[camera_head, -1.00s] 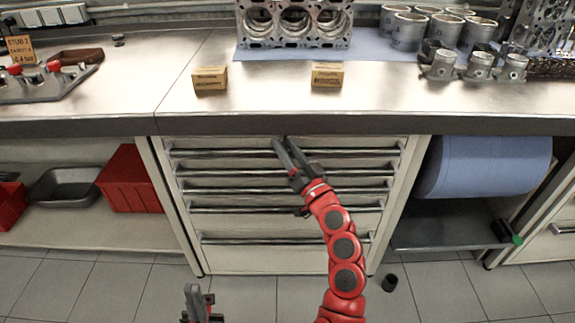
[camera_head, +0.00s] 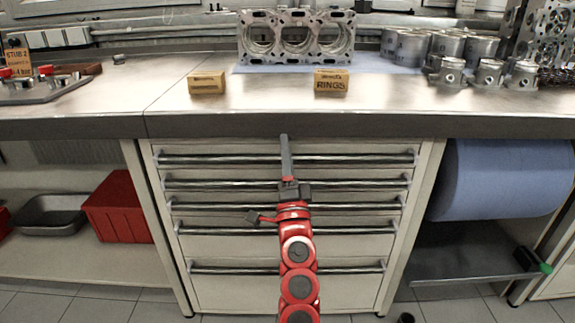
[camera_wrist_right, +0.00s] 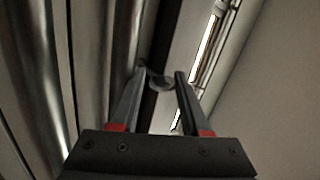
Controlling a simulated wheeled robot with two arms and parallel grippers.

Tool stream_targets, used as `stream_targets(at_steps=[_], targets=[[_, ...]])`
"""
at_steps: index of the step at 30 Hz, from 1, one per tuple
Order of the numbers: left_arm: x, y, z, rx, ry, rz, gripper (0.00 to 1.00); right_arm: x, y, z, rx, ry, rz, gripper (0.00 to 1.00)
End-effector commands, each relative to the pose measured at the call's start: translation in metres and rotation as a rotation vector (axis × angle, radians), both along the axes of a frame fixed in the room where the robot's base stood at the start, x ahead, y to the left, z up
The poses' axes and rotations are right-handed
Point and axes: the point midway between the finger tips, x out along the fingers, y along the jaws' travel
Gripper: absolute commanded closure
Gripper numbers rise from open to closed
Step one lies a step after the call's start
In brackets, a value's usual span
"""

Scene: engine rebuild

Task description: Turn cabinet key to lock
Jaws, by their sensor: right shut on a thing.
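The drawer cabinet (camera_head: 230,246) stands under the workbench, with several closed drawers and long bar handles. My right gripper (camera_head: 284,140) points up the middle of its front, fingertips at the top edge just below the benchtop. In the right wrist view, a small round grey piece that looks like the key (camera_wrist_right: 160,82) sits between the fingertips, and the gripper is shut on it. The key's angle and the lock behind it cannot be made out. In the head view the fingers hide the key. My left gripper is out of view.
The benchtop edge (camera_head: 400,126) overhangs just above my right gripper. On the bench are two small boxes (camera_head: 207,83), an engine block (camera_head: 297,38) and several cylinders and pistons. A red bin (camera_head: 117,206) is on the left shelf and a blue roll (camera_head: 497,180) at right.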

Motion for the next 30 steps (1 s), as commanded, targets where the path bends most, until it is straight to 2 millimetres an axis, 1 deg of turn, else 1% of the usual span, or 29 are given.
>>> stream_targets(at_steps=[1,3,10,27,28,30], targets=[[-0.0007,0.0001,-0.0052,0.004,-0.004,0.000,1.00,-0.0015,0.0041,0.0035,0.029,-0.009,0.010,1.00],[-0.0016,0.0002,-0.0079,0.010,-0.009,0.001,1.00,-0.0015,0.0042,0.0041,0.067,-0.009,0.011,1.00],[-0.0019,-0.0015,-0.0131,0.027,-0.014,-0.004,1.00,-0.0010,0.0041,0.0056,0.150,-0.007,0.009,1.00],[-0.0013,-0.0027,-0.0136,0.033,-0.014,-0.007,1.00,-0.0011,0.0029,0.0087,0.179,-0.010,0.008,1.00],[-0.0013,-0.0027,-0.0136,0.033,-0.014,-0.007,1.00,-0.0011,0.0030,0.0089,0.179,-0.010,0.008,0.52],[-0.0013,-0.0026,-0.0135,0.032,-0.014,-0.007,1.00,-0.0010,0.0028,0.0088,0.179,-0.010,0.008,0.39]])
